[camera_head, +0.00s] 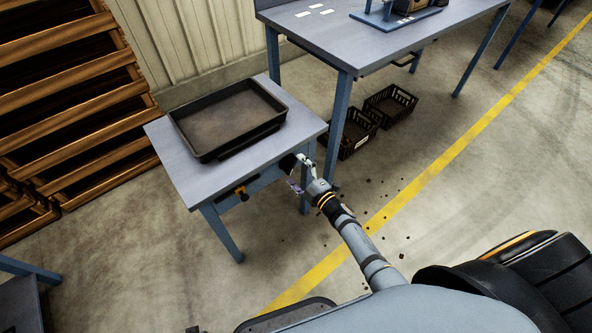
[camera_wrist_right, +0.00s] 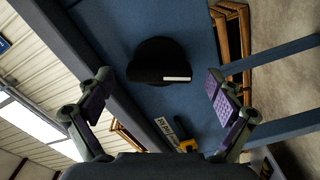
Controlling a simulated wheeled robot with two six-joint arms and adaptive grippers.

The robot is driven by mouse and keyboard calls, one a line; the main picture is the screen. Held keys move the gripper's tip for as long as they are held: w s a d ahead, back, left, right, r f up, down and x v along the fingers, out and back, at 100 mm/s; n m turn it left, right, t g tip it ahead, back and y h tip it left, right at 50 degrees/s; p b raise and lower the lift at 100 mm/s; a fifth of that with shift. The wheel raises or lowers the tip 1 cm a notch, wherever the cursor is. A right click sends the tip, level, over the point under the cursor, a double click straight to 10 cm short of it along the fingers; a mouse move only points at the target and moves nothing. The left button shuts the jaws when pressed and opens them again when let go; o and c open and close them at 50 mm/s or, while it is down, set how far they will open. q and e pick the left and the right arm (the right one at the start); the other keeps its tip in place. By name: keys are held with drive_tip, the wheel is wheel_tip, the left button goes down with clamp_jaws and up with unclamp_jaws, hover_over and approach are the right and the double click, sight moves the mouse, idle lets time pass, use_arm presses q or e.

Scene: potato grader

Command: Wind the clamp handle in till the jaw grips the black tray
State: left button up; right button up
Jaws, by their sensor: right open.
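The black tray (camera_head: 228,145) lies on a small blue-grey table in the head view, near its back edge. A dark round handle (camera_head: 287,162) shows at the table's front right edge. In the right wrist view the handle (camera_wrist_right: 158,58) is black with a white mark and stands against a blue panel. My right gripper (camera_head: 297,174) is open beside the handle. In the wrist view its two purple-padded fingers (camera_wrist_right: 158,95) are spread wide to either side of the handle, with nothing between the pads. The clamp jaw cannot be made out. My left gripper is out of view.
A yellow-and-black fitting (camera_head: 240,192) sits under the small table's (camera_head: 180,165) front edge. A larger workbench (camera_head: 350,50) stands behind to the right, with black crates (camera_head: 390,103) on the floor below. Wooden pallets (camera_head: 70,90) are stacked at left. Open floor lies in front.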

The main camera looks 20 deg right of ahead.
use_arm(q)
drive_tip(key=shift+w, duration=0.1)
use_arm(e)
drive_tip(key=v, duration=1.2)
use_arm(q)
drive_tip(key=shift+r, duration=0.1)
use_arm(e)
drive_tip(key=s+d+f+m+g+h+p, duration=0.65)
drive_tip(key=s+f+m+p, duration=0.4)
drive_tip(key=s+p, duration=0.2)
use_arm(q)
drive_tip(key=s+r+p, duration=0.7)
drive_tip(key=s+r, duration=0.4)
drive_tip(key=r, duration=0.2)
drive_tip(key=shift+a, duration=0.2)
use_arm(e)
drive_tip(key=s+f+m+g, duration=0.3)
drive_tip(key=s+g, duration=0.1)
drive_tip(key=s, duration=0.7)
drive_tip(key=s+f+m+g, duration=0.3)
drive_tip(key=s+g, duration=0.2)
drive_tip(key=s, duration=0.7)
drive_tip(key=shift+f, duration=0.15)
